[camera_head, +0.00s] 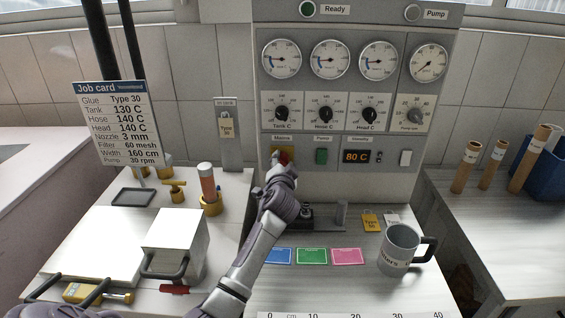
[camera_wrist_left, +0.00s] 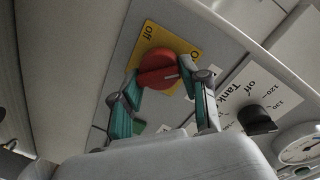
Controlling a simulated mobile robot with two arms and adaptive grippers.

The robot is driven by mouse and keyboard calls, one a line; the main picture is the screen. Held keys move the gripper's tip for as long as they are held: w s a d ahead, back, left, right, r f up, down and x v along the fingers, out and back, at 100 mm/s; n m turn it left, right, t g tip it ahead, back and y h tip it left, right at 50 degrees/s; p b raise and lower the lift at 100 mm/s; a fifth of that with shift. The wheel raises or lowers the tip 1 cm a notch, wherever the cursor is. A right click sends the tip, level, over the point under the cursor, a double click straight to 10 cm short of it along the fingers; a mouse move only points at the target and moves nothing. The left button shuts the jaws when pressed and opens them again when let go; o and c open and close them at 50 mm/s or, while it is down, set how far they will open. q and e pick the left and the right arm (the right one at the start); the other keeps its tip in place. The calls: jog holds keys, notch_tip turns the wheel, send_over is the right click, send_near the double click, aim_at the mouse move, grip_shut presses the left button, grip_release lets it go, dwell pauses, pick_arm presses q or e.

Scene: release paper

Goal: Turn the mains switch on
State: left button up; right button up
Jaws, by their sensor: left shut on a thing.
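The mains switch is a red rotary knob (camera_wrist_left: 157,66) on a yellow plate (camera_wrist_left: 148,34), seen close in the left wrist view. The plate reads "Off" at its upper left; a second label beside my finger is partly hidden. A small pale mark shows on the knob's right side. My left gripper (camera_wrist_left: 162,84) is shut on the knob, one finger on each side. In the head view my left gripper (camera_head: 284,160) reaches the panel under the "Mains" label and covers most of the knob; a bit of yellow plate (camera_head: 291,151) shows. My right gripper is not in view.
Temperature dials (camera_head: 325,114) sit above. A grey mug (camera_head: 398,245), coloured cards (camera_head: 311,256) and a white box (camera_head: 174,240) stand on the bench.

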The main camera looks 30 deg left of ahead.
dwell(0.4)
pick_arm(q)
jog(key=o, duration=1.1)
jog(key=v, duration=1.2)
jog(key=shift+s, duration=0.1)
